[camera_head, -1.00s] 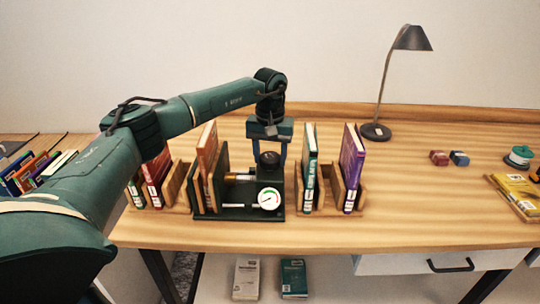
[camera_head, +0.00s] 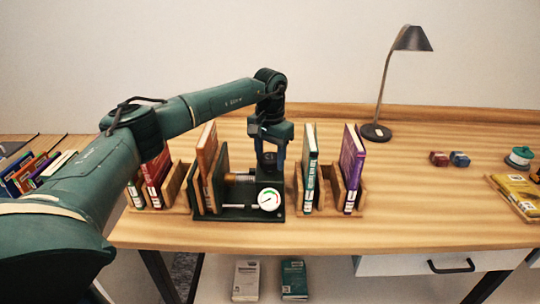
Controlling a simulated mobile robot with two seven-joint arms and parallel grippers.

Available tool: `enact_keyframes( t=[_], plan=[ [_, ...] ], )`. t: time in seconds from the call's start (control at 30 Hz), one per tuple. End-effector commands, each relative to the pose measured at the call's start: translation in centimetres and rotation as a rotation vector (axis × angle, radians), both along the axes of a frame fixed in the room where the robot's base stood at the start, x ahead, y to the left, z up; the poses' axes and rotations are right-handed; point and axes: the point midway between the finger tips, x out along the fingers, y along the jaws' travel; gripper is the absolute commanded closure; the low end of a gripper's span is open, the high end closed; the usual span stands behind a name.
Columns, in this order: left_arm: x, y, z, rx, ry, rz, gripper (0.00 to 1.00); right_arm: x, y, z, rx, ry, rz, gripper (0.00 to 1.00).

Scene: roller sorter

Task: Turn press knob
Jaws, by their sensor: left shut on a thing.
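The press (camera_head: 268,179) is a dark green device on the table with a round gauge (camera_head: 269,199) on its front. Its dark knob (camera_head: 270,160) sits on top. My left gripper (camera_head: 270,158) points straight down over the press and is shut on the knob, with its fingers on either side. My right gripper is out of view.
Wooden holders with upright books stand close on both sides: red ones (camera_head: 155,176) left, green (camera_head: 310,165) and purple (camera_head: 351,168) right. A lamp (camera_head: 376,131) stands behind right. The table's middle right is mostly clear.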

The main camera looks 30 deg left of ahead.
Motion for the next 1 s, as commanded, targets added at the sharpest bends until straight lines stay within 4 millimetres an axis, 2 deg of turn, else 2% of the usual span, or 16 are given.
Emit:
enact_keyframes(
  t=[0.23,0.27,0.5,0.8,0.87,1.0],
  plan=[
    [0.1,0.0,0.2,0.0,-0.005,0.002,0.71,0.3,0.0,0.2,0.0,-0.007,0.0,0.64],
    [0.1,0.0,0.2,0.0,-0.005,0.002,0.46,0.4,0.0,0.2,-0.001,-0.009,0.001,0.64],
    [0.0,0.0,0.1,0.0,-0.002,0.003,0.27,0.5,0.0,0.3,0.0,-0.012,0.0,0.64],
    [0.0,0.0,0.4,0.0,-0.002,0.002,0.27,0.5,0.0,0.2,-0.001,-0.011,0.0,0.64],
    [0.1,0.0,1.0,0.0,-0.003,0.002,0.27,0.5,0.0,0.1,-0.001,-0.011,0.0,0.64],
    [0.1,0.0,3.5,0.0,-0.007,0.002,0.27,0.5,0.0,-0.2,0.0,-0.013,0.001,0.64]
  ],
)
